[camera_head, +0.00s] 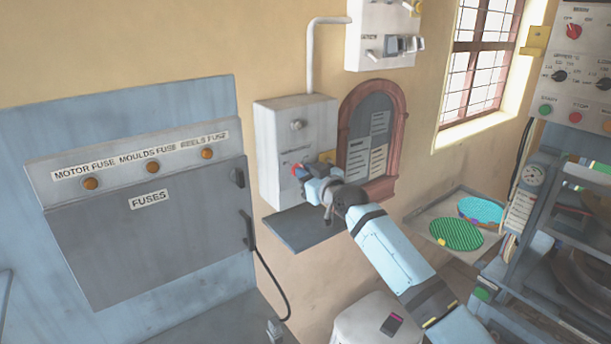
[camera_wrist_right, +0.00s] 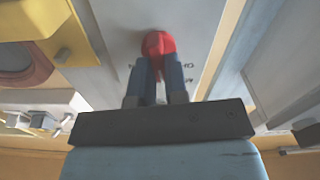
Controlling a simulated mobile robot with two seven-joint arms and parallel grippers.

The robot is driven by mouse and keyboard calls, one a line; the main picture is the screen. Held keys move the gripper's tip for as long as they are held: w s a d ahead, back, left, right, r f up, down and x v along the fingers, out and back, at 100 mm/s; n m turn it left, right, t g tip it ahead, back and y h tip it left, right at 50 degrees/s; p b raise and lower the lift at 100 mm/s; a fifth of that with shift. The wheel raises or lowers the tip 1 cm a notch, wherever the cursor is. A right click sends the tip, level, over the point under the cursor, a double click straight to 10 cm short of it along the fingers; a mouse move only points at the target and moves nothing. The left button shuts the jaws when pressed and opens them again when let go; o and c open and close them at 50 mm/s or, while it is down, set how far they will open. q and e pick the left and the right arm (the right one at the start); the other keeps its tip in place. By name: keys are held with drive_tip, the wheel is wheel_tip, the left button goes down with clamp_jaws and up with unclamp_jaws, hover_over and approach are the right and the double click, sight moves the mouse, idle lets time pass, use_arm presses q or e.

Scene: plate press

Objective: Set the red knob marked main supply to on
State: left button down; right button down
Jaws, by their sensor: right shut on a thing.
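The red knob (camera_wrist_right: 158,45) sits on the front of a grey wall box (camera_head: 297,118). In the head view only a sliver of red (camera_head: 296,169) shows beside my right gripper (camera_head: 303,173). In the right wrist view my right gripper (camera_wrist_right: 159,72) has its two dark blue fingers shut on the knob from both sides. Small dark lettering shows beside the knob, too small and partly covered to read surely. The fingers hide part of the knob, so its setting cannot be told. My left gripper is in neither view.
A grey shelf (camera_head: 298,228) juts out below the box. A brick-red arched frame (camera_head: 400,120) stands close to its right. A fuse cabinet (camera_head: 150,225) is at left. Another red knob (camera_head: 573,31) is on the press panel at right. A stool (camera_head: 365,325) stands below my arm.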

use_arm(q)
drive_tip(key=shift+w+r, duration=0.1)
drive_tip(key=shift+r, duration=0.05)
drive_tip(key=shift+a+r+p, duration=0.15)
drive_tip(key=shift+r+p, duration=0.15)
drive_tip(key=shift+p, duration=0.15)
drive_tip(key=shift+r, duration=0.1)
use_arm(e)
drive_tip(key=m, duration=1)
drive_tip(key=shift+w+d+f+m, duration=0.15)
drive_tip(key=shift+d+m, duration=0.05)
drive_tip(key=shift+m, duration=0.1)
drive_tip(key=shift+f+m, duration=0.1)
drive_tip(key=shift+m, duration=0.2)
drive_tip(key=c, duration=1.1)
unclamp_jaws()
drive_tip(key=shift+c, duration=0.2)
